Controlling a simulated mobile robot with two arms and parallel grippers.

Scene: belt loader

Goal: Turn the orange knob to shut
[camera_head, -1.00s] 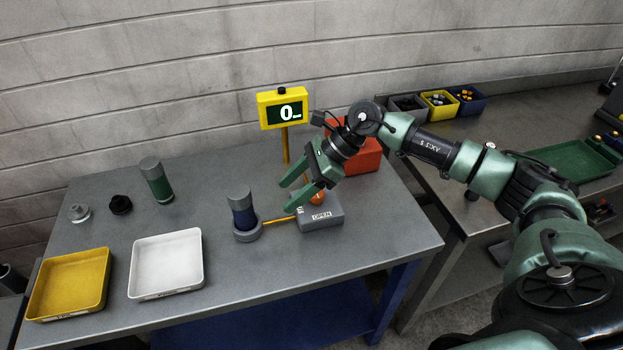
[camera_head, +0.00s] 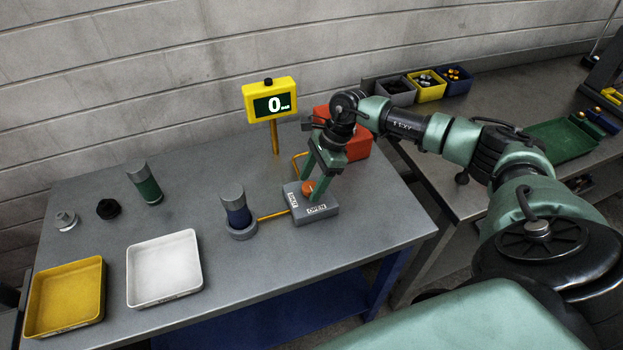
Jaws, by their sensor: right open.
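The orange knob (camera_head: 308,187) sits on top of a grey valve box (camera_head: 298,213) near the table's right side. The box carries an "OPEN" label on its front edge and another label on its left edge. My right gripper (camera_head: 312,191) points down over the box, with its green fingers apart on either side of the knob. I cannot tell whether the fingers touch the knob. My left gripper is not in view.
A yellow display (camera_head: 270,101) reading 0 stands behind the box, with a red block (camera_head: 357,146) beside it. A blue cylinder (camera_head: 236,209) in a grey holder stands left. A white tray (camera_head: 190,292), yellow tray (camera_head: 62,331) and green cylinder (camera_head: 147,187) are further left.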

